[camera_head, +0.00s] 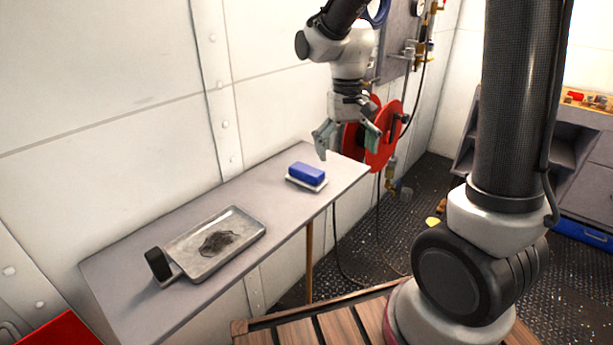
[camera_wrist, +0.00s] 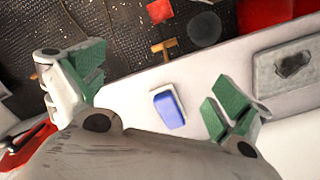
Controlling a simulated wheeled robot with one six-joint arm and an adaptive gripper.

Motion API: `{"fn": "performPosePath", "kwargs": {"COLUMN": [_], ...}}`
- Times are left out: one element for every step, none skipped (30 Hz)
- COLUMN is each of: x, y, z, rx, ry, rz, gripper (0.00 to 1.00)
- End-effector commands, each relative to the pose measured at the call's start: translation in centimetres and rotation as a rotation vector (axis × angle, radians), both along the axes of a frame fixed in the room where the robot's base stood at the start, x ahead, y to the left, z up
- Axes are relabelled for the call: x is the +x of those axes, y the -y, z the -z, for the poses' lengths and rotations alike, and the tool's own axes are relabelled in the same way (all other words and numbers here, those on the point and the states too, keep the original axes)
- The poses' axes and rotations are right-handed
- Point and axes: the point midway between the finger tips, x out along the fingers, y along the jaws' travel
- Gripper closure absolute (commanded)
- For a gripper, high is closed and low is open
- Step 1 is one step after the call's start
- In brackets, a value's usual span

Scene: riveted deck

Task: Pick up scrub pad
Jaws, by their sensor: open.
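The scrub pad (camera_head: 307,173) is a blue block lying on a small white dish (camera_head: 301,184) near the right end of a narrow grey shelf. In the wrist view the blue pad (camera_wrist: 168,109) and the white dish (camera_wrist: 157,91) lie between and beyond my fingers. My gripper (camera_head: 346,144) is open and empty, above the shelf's right end, up and to the right of the pad. Its green-padded fingers (camera_wrist: 155,95) are spread wide in the wrist view. Nothing touches the pad but the dish under it.
A metal tray (camera_head: 250,221) with a dark stain and a black block (camera_head: 158,264) at its corner sits on the left part of the grey shelf (camera_head: 262,193). A white riveted wall rises behind. A red reel (camera_head: 386,150) stands past the shelf's right end. The shelf between tray and dish is clear.

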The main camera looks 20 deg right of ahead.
Motion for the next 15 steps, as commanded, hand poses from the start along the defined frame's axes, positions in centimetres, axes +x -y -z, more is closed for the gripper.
{"fn": "performPosePath", "kwargs": {"x": [1.7,2.7,3.9,4.8,5.7,7.0,7.9,9.0,10.2,11.1,11.8,12.7,13.1,13.4,13.6], "y": [-1.0,-1.6,-2.3,-2.8,-3.3,-3.9,-4.4,-4.9,-5.3,-5.5,-5.7,-5.9,-6.1,-6.2,-6.2], "z": [1.5,2.3,3.3,4.0,4.7,5.5,6.1,6.6,6.8,6.7,6.4,5.8,5.5,5.3,5.3], "rx": [-0.010,-0.016,-0.023,-0.029,-0.034,-0.040,-0.043,-0.046,-0.045,-0.040,-0.035,-0.024,-0.019,-0.016,-0.014], "ry": [-0.019,-0.024,-0.028,-0.031,-0.031,-0.028,-0.022,-0.014,0.002,0.016,0.032,0.055,0.067,0.074,0.079], "rz": [0.044,0.077,0.123,0.161,0.201,0.258,0.307,0.362,0.435,0.487,0.536,0.597,0.640,0.681,0.727], "gripper": [0.00,0.00,0.00,0.00,0.00,0.00,0.00,0.00,0.00,0.00,0.00,0.00,0.00,0.00,0.00]}}
